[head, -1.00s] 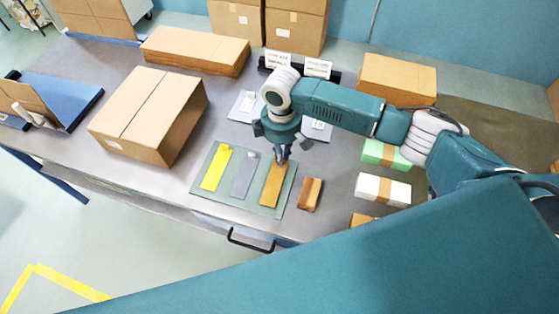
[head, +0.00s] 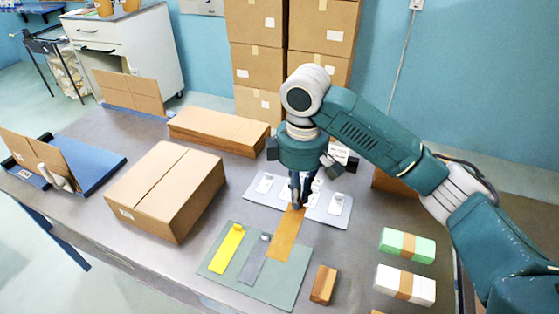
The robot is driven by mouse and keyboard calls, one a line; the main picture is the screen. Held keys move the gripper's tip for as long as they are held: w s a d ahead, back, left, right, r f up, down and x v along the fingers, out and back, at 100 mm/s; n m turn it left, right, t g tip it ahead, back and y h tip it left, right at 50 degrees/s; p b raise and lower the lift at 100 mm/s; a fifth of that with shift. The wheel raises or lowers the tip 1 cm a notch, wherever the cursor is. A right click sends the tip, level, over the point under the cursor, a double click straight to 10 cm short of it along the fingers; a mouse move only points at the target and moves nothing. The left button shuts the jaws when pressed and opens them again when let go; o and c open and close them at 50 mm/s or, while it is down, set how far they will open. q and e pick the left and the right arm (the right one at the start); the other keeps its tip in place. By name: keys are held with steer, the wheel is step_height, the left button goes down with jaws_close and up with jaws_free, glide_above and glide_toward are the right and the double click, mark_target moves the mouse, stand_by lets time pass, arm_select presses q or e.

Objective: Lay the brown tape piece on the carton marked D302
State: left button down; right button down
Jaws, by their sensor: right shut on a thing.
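My right gripper (head: 297,203) is shut on the far end of the brown tape piece (head: 285,238). The tape slants down toward the front, and its far end reaches past the back edge of the green-grey mat (head: 290,292). It appears raised off the mat. A large closed carton (head: 165,195) stands left of the mat, with a small white label on its front side. The label is too small to read, so I cannot tell whether it says D302. My left gripper is out of view.
A yellow strip (head: 228,248) and a grey strip (head: 254,262) lie on the mat. A brown block (head: 323,285), a green banded pack (head: 407,246) and a white banded pack (head: 404,285) are to the right. A grey plate (head: 335,212) with white tags lies behind.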

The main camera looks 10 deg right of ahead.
steer(key=shift+s+d+r+m, duration=0.1)
steer(key=shift+s+r+m, duration=0.15)
steer(key=shift+s+m, duration=0.05)
steer(key=s+d+m, duration=0.3)
steer(key=s+m, duration=0.7)
steer(key=s, duration=0.3)
steer(key=shift+s+d+r+m, duration=0.3)
steer(key=shift+s+r+m, duration=0.1)
steer(key=shift+r, duration=0.05)
